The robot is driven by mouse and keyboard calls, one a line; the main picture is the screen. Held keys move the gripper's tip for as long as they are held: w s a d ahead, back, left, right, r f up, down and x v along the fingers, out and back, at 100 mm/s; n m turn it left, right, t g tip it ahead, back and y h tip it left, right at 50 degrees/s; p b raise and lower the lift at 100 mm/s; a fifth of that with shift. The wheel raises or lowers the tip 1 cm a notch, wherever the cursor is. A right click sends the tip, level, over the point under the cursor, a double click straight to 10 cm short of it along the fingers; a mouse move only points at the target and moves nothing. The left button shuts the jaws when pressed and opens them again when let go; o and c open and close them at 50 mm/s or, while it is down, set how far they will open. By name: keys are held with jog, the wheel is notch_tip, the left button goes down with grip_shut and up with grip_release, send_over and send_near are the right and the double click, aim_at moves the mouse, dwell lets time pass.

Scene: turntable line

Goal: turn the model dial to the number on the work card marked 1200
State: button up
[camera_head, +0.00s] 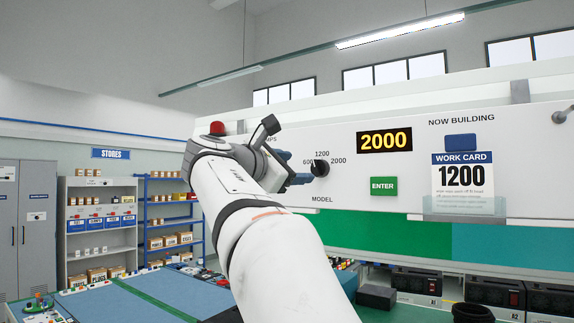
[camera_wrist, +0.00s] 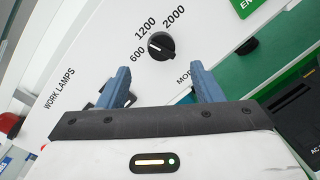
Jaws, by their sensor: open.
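The model dial (camera_head: 320,168) is a round black knob on the white panel, with 600, 1200 and 2000 printed around it. It also shows in the wrist view (camera_wrist: 161,46), with a thin pale mark whose exact setting I cannot tell. The display (camera_head: 384,140) reads 2000 in yellow. The work card (camera_head: 462,178) reads 1200. My gripper (camera_head: 300,176) is open, just left of the dial in the head view. In the wrist view, the blue fingers of my gripper (camera_wrist: 162,72) stand apart with the dial beyond their tips, and nothing is between them.
A green ENTER button (camera_head: 383,186) is below the display. A clear holder (camera_head: 464,207) carries the card. A red lamp (camera_head: 217,128) sits atop the panel's left end. Black units (camera_head: 417,284) stand below the panel. Stores shelves (camera_head: 100,218) are at the far left.

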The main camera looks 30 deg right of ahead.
aim_at(314, 168)
jog(key=p+x, duration=0.2)
jog(key=x, duration=0.5)
jog(key=shift+d+f, duration=0.1)
jog(key=shift+d, duration=0.1)
